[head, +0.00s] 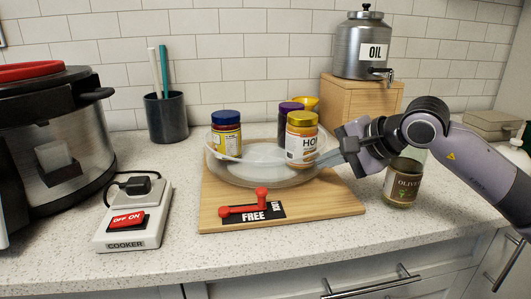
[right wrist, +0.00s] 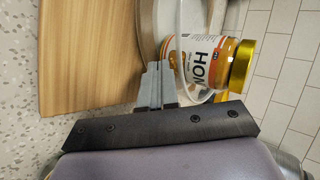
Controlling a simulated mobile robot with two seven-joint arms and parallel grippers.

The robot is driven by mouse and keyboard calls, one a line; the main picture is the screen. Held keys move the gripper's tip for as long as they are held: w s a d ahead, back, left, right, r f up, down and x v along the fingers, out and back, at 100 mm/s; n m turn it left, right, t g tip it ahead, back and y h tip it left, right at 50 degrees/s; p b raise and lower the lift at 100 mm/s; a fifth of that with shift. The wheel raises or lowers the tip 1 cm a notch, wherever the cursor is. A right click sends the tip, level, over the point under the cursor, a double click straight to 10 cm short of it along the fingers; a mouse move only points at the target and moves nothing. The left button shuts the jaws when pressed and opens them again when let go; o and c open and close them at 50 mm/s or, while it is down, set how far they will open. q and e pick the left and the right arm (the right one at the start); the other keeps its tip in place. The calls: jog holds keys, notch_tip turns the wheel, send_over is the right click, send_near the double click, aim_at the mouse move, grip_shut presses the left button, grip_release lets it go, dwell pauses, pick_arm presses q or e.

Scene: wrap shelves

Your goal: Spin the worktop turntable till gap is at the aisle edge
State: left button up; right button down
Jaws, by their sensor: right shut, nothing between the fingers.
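The turntable (head: 262,178) is a round, pale disc with a clear raised rim, on a wooden board (head: 340,203). A jar with a blue lid (head: 227,140) stands at its left. A honey jar with a yellow lid (head: 300,145) stands at its right, with a purple-lidded jar (head: 287,118) and a yellow-topped item (head: 305,102) behind. The front part of the disc is bare of jars. My right gripper (head: 327,158) is shut and empty at the turntable's right rim, beside the honey jar; I cannot tell if it touches the rim. My left gripper is not in view.
A red lever (head: 243,206) lies on a black plate marked FREE at the board's front. An olive jar (head: 403,183) stands under my right arm. The oil tank (head: 362,45), cooker switch (head: 127,222), dark cup (head: 166,116) and cooker (head: 80,150) surround the board.

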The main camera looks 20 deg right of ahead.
jog(key=shift+w+d, duration=0.4)
jog(key=shift+d, duration=0.2)
jog(key=shift+s+d+f+b, duration=0.2)
jog(key=shift+s+d+b, duration=0.1)
jog(key=shift+s+b, duration=0.3)
jog(key=shift+s+d+r+b, duration=0.1)
jog(key=shift+s+d+b, duration=0.45)
jog(key=shift+s+b, duration=0.4)
jog(key=shift+r, duration=0.25)
